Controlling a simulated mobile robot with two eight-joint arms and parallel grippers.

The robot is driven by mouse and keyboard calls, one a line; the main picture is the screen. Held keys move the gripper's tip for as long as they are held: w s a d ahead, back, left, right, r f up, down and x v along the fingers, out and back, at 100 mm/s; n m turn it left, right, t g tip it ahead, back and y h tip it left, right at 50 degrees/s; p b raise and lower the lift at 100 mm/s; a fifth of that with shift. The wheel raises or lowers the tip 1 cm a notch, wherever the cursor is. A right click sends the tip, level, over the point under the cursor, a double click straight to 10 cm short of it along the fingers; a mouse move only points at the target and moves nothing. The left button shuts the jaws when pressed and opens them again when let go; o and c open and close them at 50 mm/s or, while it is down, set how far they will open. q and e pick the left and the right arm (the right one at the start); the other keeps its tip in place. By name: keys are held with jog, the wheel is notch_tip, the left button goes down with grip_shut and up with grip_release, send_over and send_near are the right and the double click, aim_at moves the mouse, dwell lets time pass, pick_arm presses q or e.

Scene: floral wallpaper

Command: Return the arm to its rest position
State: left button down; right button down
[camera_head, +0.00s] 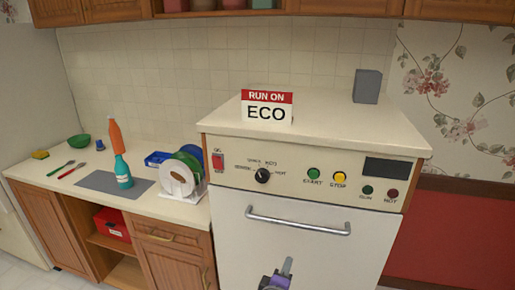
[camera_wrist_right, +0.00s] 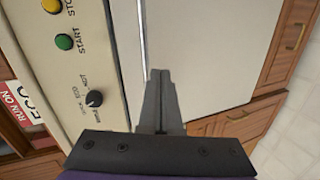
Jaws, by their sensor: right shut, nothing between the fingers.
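My right gripper (camera_head: 286,267) shows at the bottom of the head view, in front of the white appliance door (camera_head: 262,236) and below its handle (camera_head: 297,220). In the right wrist view the gripper (camera_wrist_right: 158,75) is shut, with its fingers together and nothing between them. It appears apart from the control panel there. My left gripper is in neither view.
The appliance has a dial (camera_head: 262,176), a green start button (camera_head: 313,173) and a yellow stop button (camera_head: 340,177). An ECO sign (camera_head: 267,108) and a grey block (camera_head: 367,87) stand on top. Plates, a bottle (camera_head: 123,172) and cutlery are on the left counter (camera_head: 40,172).

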jog(key=s+d+f+m+g, duration=0.6)
jog(key=s+d+f+m, duration=0.15)
jog(key=s+d, duration=0.35)
jog(key=s+f+m+g+y, duration=0.1)
jog(key=s+f+m+y, duration=0.1)
jog(key=s, duration=0.3)
jog(key=s+a+f+m+g+y, duration=0.1)
jog(key=s+f+m+y, duration=0.1)
jog(key=s+f+m, duration=0.1)
jog(key=shift+s+y, duration=0.4)
jog(key=shift+s, duration=0.5)
jog(key=shift+m, duration=0.25)
